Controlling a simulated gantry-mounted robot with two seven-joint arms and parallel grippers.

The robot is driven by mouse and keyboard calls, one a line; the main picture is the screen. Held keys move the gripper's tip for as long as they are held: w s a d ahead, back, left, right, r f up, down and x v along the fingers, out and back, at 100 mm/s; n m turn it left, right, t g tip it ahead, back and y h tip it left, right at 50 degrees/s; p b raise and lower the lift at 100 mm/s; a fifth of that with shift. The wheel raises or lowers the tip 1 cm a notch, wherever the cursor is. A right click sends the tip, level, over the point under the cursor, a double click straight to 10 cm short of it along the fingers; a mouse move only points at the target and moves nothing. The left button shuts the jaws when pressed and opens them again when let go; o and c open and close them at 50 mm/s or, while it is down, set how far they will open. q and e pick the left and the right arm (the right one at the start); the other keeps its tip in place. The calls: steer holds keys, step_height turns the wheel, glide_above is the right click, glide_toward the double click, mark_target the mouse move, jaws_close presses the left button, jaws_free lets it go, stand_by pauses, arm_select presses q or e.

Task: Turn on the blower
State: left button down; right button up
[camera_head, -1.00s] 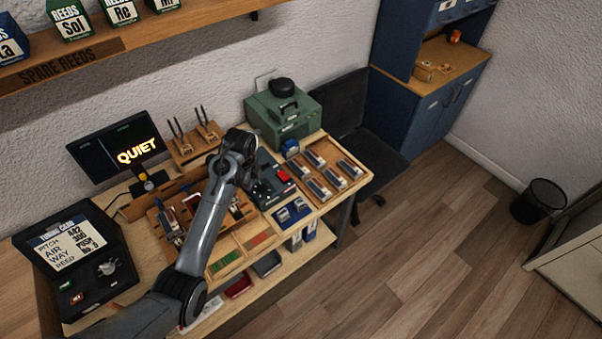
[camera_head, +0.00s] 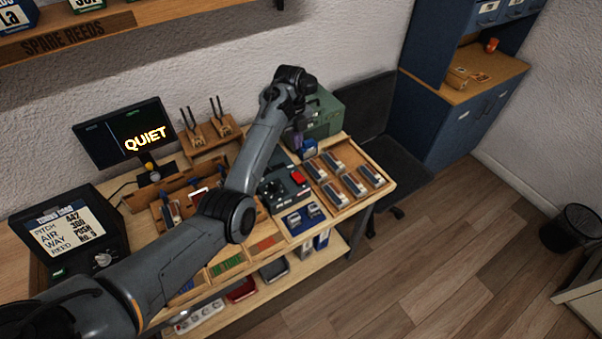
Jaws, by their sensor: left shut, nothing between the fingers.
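The green box (camera_head: 326,117), which looks like the blower, stands at the back right of the bench. My left arm reaches over the bench from the lower left and hides part of the box. My left gripper (camera_head: 298,140) points down at the box's front left side, shut and empty. I cannot tell whether it touches the box. A dark control box with a red button (camera_head: 298,178) lies in front of it. The display (camera_head: 125,134) reads QUIET. My right gripper is not in view.
A wooden tray (camera_head: 343,196) of metal reed parts lies right of the control box. A blue box (camera_head: 309,148) stands close to my gripper. A tuning card case (camera_head: 68,232) is at the left. A dark chair (camera_head: 366,112) stands right of the bench.

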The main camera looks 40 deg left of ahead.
mark_target(300, 179)
arm_select(q)
steer(key=shift+f, duration=0.1)
steer(key=f, duration=0.4)
steer(key=d+f, duration=0.1)
steer(key=f, duration=0.8)
steer(key=shift+s+d+f, duration=0.3)
steer(key=shift+d+f, duration=0.05)
steer(key=shift+f, duration=0.05)
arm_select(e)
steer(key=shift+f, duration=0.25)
